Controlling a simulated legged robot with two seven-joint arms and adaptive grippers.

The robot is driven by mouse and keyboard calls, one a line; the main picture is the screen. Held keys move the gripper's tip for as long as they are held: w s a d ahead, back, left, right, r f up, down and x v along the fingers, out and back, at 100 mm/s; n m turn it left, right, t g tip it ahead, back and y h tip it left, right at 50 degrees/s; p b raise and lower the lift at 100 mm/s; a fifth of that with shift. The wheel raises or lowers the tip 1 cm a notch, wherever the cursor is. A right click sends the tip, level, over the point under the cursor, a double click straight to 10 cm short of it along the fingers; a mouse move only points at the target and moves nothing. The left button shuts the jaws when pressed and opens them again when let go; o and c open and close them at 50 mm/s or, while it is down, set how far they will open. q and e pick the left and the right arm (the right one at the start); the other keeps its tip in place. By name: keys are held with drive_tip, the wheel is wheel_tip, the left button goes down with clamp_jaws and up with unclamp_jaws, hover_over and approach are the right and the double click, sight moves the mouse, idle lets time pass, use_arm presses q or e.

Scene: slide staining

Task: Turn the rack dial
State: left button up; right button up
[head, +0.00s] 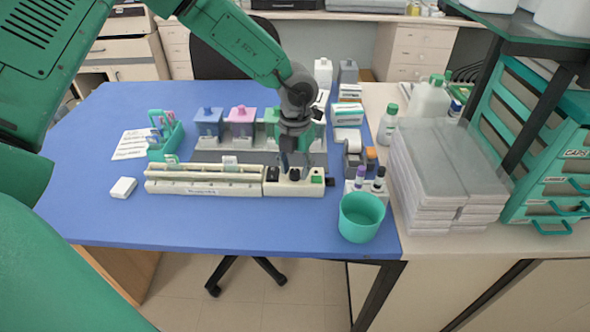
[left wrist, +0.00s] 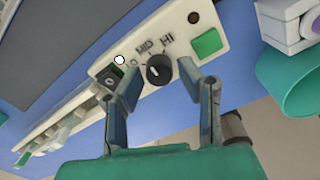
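The rack dial (left wrist: 159,70) is a round black knob on the cream control panel of the long rack, with MID and HI printed beside it in the left wrist view. My left gripper (left wrist: 170,88) is open, with one finger on each side of the dial; I cannot tell whether either touches it. In the head view the long cream rack (head: 205,188) lies on the blue table, and my left gripper (head: 294,170) points down over the panel at its right end, hiding most of the dial. My right gripper is not in view.
A green button (left wrist: 207,43) and a black switch (left wrist: 109,78) flank the dial. A teal cup (head: 361,217) stands right of the panel, near dropper bottles. Staining jars (head: 241,121) stand behind the rack. The blue table (head: 200,225) is clear in front.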

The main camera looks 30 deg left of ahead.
use_arm(q)
drive_tip(key=shift+d+f, duration=0.1)
drive_tip(key=shift+f, duration=0.35)
drive_tip(key=shift+c, duration=0.3)
drive_tip(key=shift+a, duration=0.3)
clamp_jaws()
drive_tip(key=shift+d+n, duration=0.15)
drive_tip(key=shift+n, duration=0.15)
drive_tip(key=n+p, duration=0.2)
drive_tip(key=n, duration=0.1)
drive_tip(key=shift+r, duration=0.1)
drive_tip(key=n+p, duration=0.1)
drive_tip(key=n, duration=0.2)
drive_tip(key=shift+w+n, duration=0.1)
drive_tip(key=shift+n, duration=1.6)
